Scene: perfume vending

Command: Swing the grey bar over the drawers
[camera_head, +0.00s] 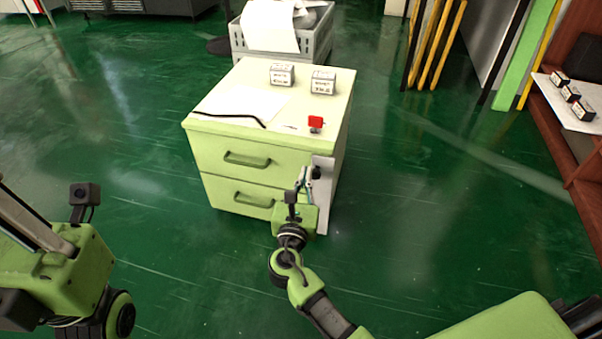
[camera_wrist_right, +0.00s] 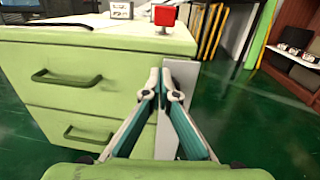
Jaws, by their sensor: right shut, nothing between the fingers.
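The grey bar (camera_head: 324,200) is an upright flat plate at the cabinet's front right edge. In the right wrist view the grey bar (camera_wrist_right: 180,85) stands just behind and right of the fingertips. My right gripper (camera_head: 308,178) is shut and empty in front of the bar; its tips also show in the wrist view (camera_wrist_right: 160,88). Whether they touch the bar is unclear. My left arm is at the lower left, its fingers out of frame.
On the cabinet top lie a paper sheet (camera_head: 245,103), a black curved rod (camera_head: 230,117), two small boxes (camera_head: 322,82) and a red block (camera_head: 315,122). A grey crate (camera_head: 317,45) stands behind. A shelf (camera_head: 575,110) is at right.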

